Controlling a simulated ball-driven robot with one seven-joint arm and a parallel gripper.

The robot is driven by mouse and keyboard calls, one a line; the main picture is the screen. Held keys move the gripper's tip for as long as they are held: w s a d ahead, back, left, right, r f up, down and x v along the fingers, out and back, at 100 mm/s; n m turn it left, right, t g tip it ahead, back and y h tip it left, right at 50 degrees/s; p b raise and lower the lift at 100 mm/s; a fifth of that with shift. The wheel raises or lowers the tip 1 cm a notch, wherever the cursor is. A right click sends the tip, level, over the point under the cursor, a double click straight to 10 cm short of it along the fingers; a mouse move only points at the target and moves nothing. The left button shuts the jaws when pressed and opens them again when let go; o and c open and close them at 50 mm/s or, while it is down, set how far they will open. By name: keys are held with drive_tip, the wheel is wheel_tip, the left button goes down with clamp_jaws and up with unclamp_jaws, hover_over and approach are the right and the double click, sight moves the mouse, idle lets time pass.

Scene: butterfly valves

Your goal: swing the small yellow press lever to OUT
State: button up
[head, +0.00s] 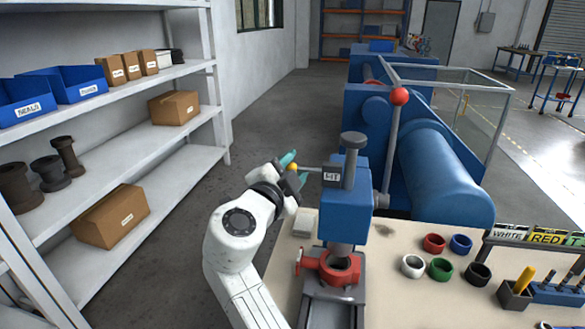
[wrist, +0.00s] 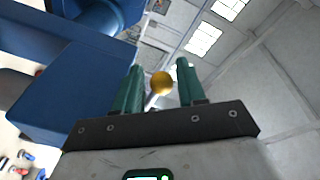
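The small press lever ends in a yellow ball (head: 293,167) and points left from the blue press head (head: 346,212). A plate reading "FIT" (head: 332,176) is on the press beside the lever's root; no OUT mark is readable. My gripper (head: 291,168) is at the lever's end, its teal fingers on either side of the ball. In the wrist view, the yellow ball (wrist: 161,83) and part of its pale rod show between the open fingers (wrist: 158,85), with a gap on each side. The fingers partly hide the lever in the head view.
A red vise-like fixture (head: 333,269) sits below the press on the bench. A tall lever with a red ball (head: 399,96) rises right of the press. Coloured rings (head: 440,268) lie on the bench. White shelving (head: 150,100) stands left; floor between is clear.

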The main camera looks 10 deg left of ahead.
clamp_jaws()
